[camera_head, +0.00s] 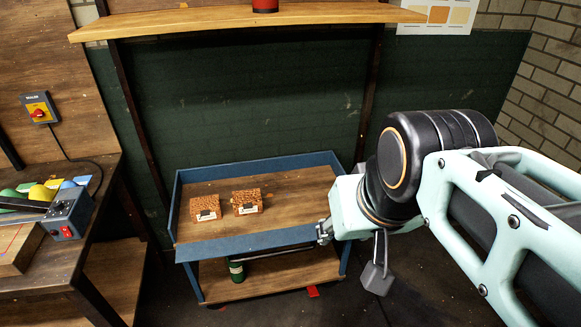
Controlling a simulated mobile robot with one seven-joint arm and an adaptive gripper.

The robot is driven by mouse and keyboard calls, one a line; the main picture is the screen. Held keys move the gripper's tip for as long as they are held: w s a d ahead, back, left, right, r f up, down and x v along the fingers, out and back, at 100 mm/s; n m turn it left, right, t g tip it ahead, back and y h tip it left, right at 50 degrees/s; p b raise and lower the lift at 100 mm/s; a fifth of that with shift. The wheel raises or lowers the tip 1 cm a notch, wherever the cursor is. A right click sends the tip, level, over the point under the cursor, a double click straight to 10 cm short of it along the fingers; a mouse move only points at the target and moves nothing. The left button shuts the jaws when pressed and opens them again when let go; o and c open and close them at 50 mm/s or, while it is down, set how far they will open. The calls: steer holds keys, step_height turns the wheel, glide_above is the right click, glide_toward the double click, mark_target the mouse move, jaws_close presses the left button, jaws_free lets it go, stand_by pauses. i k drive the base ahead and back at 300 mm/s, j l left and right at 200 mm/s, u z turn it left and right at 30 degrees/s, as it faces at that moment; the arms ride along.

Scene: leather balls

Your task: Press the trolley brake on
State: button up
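The trolley (253,240) has a blue frame with a wooden top tray and a wooden lower shelf, and it stands in the middle of the view. A small red tab (313,291) shows low at its front right, by the lower shelf's edge near the floor; it looks like the brake pedal. Whether it is up or down is too small to tell. My gripper (323,232) is by the trolley's right front corner, at about tray height in the picture and above the red tab. Its fingers are small and partly hidden, and whether they touch the trolley is unclear.
Two brown speckled boxes (205,208) (247,202) sit on the top tray. A green bottle-like object (236,270) stands on the lower shelf. A workbench (60,270) with a red-switch box (70,213) is at left.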

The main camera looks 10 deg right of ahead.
mark_target(312, 289)
steer(key=j+z, duration=0.3)
steer(key=i+j+z, duration=0.5)
steer(key=i+j, duration=0.05)
steer(key=j, duration=0.1)
